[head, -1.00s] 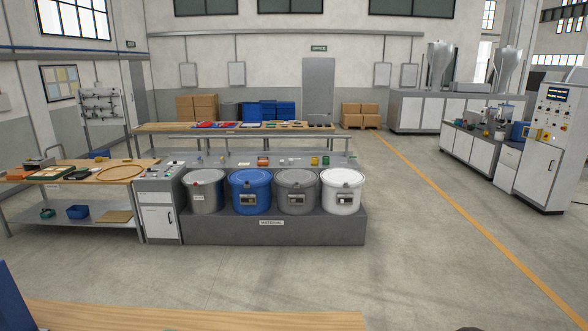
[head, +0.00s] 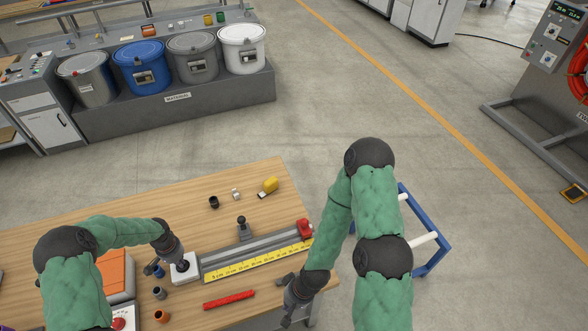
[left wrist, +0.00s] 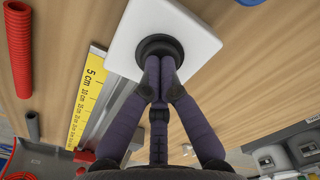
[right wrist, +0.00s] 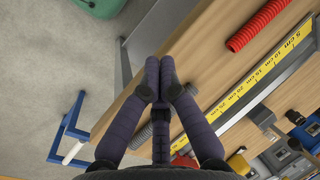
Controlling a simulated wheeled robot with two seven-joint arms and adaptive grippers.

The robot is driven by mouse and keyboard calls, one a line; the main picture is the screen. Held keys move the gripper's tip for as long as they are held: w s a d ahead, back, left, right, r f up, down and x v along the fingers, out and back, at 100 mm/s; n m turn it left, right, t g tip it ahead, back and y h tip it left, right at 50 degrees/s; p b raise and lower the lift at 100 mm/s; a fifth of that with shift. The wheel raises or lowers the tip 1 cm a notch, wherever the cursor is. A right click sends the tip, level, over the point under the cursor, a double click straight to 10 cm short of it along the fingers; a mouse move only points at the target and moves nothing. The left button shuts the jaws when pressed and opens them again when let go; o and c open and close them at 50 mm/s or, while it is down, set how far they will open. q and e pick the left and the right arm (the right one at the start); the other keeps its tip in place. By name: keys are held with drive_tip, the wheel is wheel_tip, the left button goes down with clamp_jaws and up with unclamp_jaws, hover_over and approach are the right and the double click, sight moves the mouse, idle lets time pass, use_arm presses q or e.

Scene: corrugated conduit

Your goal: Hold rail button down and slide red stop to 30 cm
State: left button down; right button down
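The rail with its yellow centimetre scale (head: 250,266) lies on the wooden bench. A red stop (head: 305,229) sits at the rail's right end. At the left end a white block (head: 187,276) carries a round black button, seen in the left wrist view (left wrist: 155,47). My left gripper (head: 181,262) is shut with its fingertips at the button; whether the button is pressed down I cannot tell. My right gripper (head: 285,285) is near the bench's front right edge, apart from the stop. Its fingers look shut and empty in the right wrist view (right wrist: 158,85).
A red corrugated conduit piece (head: 229,299) lies in front of the rail. A black-handled part (head: 243,230) stands behind it. Small blue, grey and orange fittings (head: 161,316) are near the left arm. A yellow tool (head: 269,185) lies farther back. A blue frame (head: 440,245) stands beyond the right edge.

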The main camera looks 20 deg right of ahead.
drive_tip(key=w+d+m, duration=0.1)
drive_tip(key=w, duration=0.2)
drive_tip(key=w+d+m, duration=0.2)
drive_tip(key=w, duration=0.1)
drive_tip(key=w+d+m, duration=0.2)
drive_tip(key=w, duration=0.2)
drive_tip(key=shift+d+f, duration=0.1)
drive_tip(key=shift+d, duration=0.15)
drive_tip(key=w+d+r+m, duration=0.2)
drive_tip(key=w+d+m, duration=0.2)
drive_tip(key=w+d, duration=0.15)
drive_tip(key=m, duration=0.5)
approach(304, 225)
wheel_tip(304, 225, down, 3)
drive_tip(key=s, duration=0.3)
drive_tip(key=w+d+r+m, duration=0.35)
drive_tip(key=d+r, duration=0.25)
drive_tip(key=d, duration=0.2)
drive_tip(key=shift+h, duration=0.3)
drive_tip(key=shift+w+a+f, duration=0.1)
drive_tip(key=shift+a+f, duration=0.95)
drive_tip(key=shift+f, duration=0.7)
drive_tip(key=shift+w+a+f, duration=0.1)
drive_tip(key=shift+a+f, duration=0.95)
drive_tip(key=shift+f, duration=0.7)
drive_tip(key=shift+w+a+f, duration=0.1)
drive_tip(key=shift+a+f, duration=0.95)
drive_tip(key=shift+f, duration=0.7)
drive_tip(key=shift+a, duration=0.15)
